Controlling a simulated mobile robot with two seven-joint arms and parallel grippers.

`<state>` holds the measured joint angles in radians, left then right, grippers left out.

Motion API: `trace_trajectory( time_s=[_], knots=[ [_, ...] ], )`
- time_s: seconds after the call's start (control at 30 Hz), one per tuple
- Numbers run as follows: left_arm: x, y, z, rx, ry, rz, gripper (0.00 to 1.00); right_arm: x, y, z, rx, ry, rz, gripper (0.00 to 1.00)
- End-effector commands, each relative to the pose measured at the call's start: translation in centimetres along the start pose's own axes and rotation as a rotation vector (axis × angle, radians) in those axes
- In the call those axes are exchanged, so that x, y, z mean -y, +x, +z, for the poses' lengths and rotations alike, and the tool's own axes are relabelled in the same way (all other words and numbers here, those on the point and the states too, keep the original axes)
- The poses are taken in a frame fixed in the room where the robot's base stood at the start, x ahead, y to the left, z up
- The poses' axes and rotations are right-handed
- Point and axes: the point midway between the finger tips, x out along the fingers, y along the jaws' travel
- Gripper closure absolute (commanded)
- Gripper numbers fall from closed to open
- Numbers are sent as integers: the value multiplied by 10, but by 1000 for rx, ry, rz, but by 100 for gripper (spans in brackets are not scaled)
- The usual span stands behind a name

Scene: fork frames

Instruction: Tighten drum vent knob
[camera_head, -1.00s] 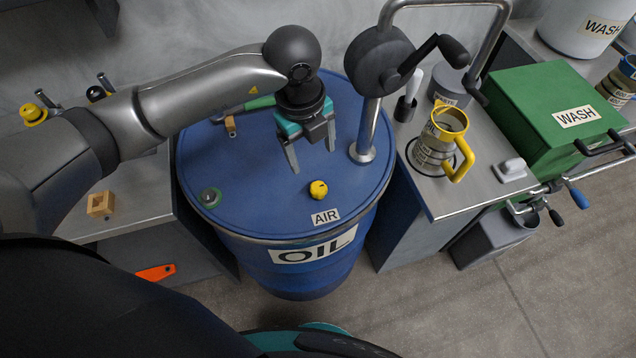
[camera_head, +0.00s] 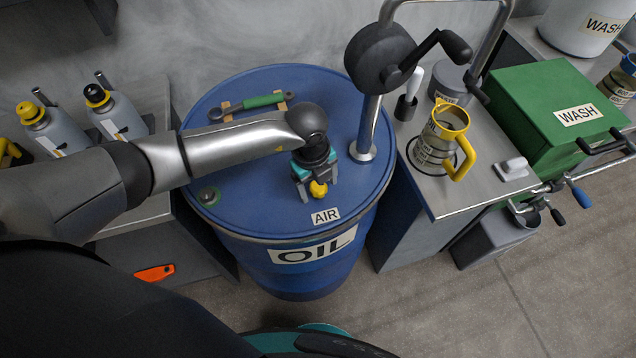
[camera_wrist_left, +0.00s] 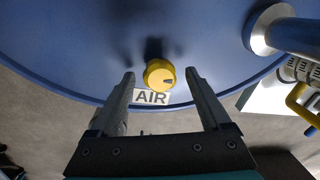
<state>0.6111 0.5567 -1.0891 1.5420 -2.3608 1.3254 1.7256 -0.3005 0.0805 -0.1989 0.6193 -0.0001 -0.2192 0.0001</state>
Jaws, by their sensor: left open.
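The yellow vent knob (camera_head: 318,189) stands on the lid of the blue oil drum (camera_head: 240,105), just behind the AIR label (camera_head: 325,216). My left gripper (camera_head: 318,194) is over the knob, pointing down, with its fingers apart on either side of it. In the left wrist view the knob (camera_wrist_left: 159,74) lies between the two open fingers (camera_wrist_left: 160,78), with clear gaps on both sides. A dark mark shows on the knob's face. The fingers do not appear to touch the knob. My right gripper is not in view.
A hand pump (camera_head: 380,58) rises from the drum lid, right of my gripper. A green-handled tool (camera_head: 262,101) lies at the lid's back, and a small cap (camera_head: 208,195) sits at its left. A yellow-handled jug (camera_head: 441,140) stands on the right-hand bench.

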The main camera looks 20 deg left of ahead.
Motion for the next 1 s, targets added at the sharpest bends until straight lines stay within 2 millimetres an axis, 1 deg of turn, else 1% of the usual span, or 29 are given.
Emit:
trace_trajectory(
  time_s=[0.13,0.17,0.87,1.0],
  knots=[
    [0,0,0,0,0,0,19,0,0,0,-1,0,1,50],
    [0,0,0,0,0,0,21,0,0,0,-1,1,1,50],
    [0,0,0,0,-1,1,100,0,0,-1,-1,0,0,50],
    [0,0,0,0,1,1,100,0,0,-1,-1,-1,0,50]
  ],
)
